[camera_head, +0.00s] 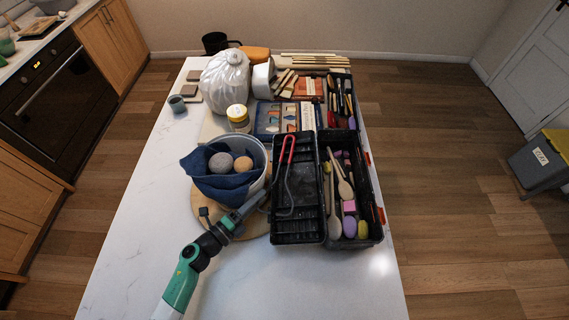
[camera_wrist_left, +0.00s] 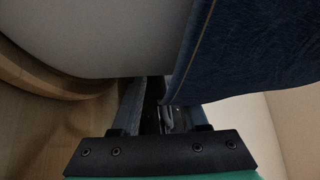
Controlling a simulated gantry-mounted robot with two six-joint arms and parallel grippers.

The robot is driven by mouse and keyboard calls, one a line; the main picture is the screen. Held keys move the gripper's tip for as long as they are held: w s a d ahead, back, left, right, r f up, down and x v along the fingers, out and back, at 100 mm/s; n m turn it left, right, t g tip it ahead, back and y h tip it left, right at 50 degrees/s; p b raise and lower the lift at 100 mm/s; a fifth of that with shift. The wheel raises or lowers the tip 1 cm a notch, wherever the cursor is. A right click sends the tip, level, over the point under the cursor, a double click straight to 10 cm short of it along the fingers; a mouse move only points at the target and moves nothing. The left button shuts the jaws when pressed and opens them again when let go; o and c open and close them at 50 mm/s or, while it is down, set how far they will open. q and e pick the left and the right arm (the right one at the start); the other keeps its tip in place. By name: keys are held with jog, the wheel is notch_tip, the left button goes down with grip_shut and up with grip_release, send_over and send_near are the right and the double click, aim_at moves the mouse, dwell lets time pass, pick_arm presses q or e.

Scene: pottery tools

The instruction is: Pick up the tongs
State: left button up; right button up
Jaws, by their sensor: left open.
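The tongs (camera_head: 289,152), with red-coated handles and thin grey metal arms, lie lengthwise in the left half of the black open toolbox (camera_head: 300,237). My left gripper (camera_head: 266,195) is open beside the toolbox's left edge, close to the lower metal part of the tongs. In the left wrist view my gripper's fingers (camera_wrist_left: 162,108) point into a dark gap, with a small greyish metal shape between them; I cannot tell whether it is the tongs. The right gripper is not in view.
A white bucket (camera_head: 262,160) with a blue cloth (camera_head: 197,166) and two balls stands on a round wooden board (camera_head: 254,228), just left of my gripper. The toolbox's right half holds wooden tools and sponges. A bagged white lump (camera_head: 225,75) stands behind. The table's front left is clear.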

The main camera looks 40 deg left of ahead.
pick_arm(q)
grip_shut()
dwell(1.3)
